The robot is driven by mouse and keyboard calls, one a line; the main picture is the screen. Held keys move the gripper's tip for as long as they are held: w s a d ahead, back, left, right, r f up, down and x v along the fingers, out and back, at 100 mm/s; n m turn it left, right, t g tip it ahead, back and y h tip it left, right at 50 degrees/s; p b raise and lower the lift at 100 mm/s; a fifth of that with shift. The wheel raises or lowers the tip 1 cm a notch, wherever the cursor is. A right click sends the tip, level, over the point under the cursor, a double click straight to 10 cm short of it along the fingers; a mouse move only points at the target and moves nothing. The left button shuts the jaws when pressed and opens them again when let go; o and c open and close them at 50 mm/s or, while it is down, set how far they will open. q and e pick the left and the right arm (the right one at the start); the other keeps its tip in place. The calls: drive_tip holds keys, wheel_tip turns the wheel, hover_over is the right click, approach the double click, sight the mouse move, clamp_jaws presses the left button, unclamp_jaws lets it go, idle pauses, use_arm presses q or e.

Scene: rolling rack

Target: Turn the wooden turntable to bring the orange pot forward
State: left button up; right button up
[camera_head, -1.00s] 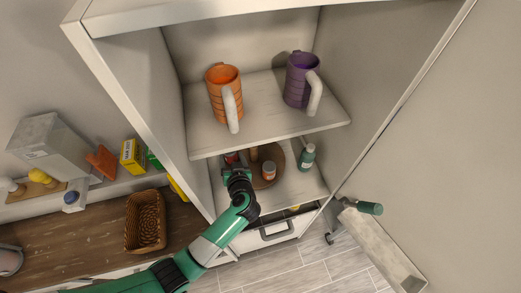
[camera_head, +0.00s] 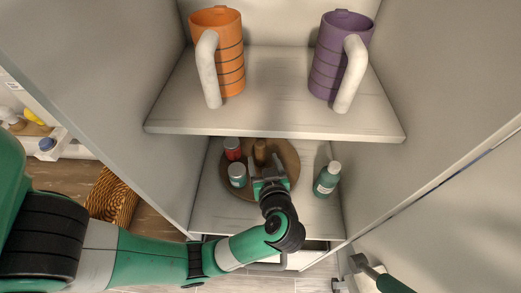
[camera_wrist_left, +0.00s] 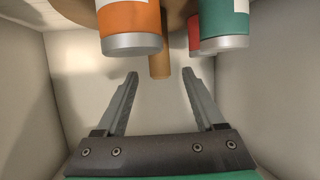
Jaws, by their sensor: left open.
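The round wooden turntable (camera_head: 288,152) lies on the lower shelf, with a wooden post (camera_head: 260,150) standing on it. A red pot (camera_head: 232,149) and a green pot (camera_head: 237,176) stand on its left side in the head view. The orange pot (camera_wrist_left: 130,22) shows in the left wrist view, grey lid pointing down there, beside the green pot (camera_wrist_left: 228,20); in the head view I cannot make it out, probably behind my gripper. My left gripper (camera_head: 265,168) is open over the turntable's front part. In the wrist view no object is between its fingers.
The upper shelf (camera_head: 275,110), with an orange mug (camera_head: 228,70) and a purple mug (camera_head: 328,65), overhangs the turntable. A green bottle (camera_head: 327,180) stands close to its right. Cabinet walls enclose both sides. A wicker basket (camera_head: 112,200) is outside, at left.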

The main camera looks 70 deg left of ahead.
sight(261, 152)
use_arm(q)
drive_tip(key=b+x, duration=0.1)
drive_tip(key=x, duration=0.6)
drive_tip(key=shift+w+a, duration=0.1)
clamp_jaws()
idle(1.1)
